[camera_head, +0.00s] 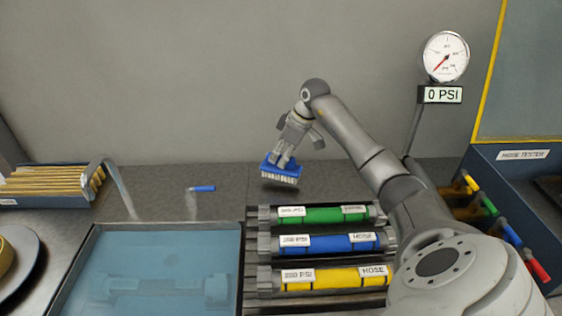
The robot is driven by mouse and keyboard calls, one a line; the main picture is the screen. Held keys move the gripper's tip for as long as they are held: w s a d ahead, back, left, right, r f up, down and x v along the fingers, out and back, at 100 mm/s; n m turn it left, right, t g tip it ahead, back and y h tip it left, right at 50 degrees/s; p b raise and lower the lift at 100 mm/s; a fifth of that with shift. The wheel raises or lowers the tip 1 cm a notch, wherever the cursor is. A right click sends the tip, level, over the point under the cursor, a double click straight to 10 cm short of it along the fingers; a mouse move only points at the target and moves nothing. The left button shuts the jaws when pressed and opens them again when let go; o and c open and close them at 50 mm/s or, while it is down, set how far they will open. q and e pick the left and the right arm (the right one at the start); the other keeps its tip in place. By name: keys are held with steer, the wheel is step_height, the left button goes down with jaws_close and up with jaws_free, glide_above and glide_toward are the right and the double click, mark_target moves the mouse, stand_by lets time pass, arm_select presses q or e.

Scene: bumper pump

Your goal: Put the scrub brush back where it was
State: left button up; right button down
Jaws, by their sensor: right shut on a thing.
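The scrub brush (280,170) has a blue back and pale bristles pointing down. My right gripper (285,160) is shut on it and holds it over the back of the counter, behind the rack of hoses. A shadow lies just under the brush, and it looks slightly above the surface; the exact gap cannot be told. My left gripper is not in view.
A water-filled basin (100,228) with a faucet (118,185) and a blue-handled lever (203,189) is at left. The hoses (322,244) lie in front. A gauge (445,57) and hose tester (523,155) stand right. Bare counter (228,208) lies beside the brush.

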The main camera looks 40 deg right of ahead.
step_height(320, 180, down, 3)
steer(key=shift+r+p, duration=0.1)
steer(key=shift+p, duration=0.2)
steer(key=c, duration=1.3)
jaws_free()
steer(key=shift+a, duration=0.1)
steer(key=shift+o, duration=0.2)
steer(key=b+v, duration=0.1)
steer(key=v, duration=1.1)
steer(key=shift+w+r, duration=0.1)
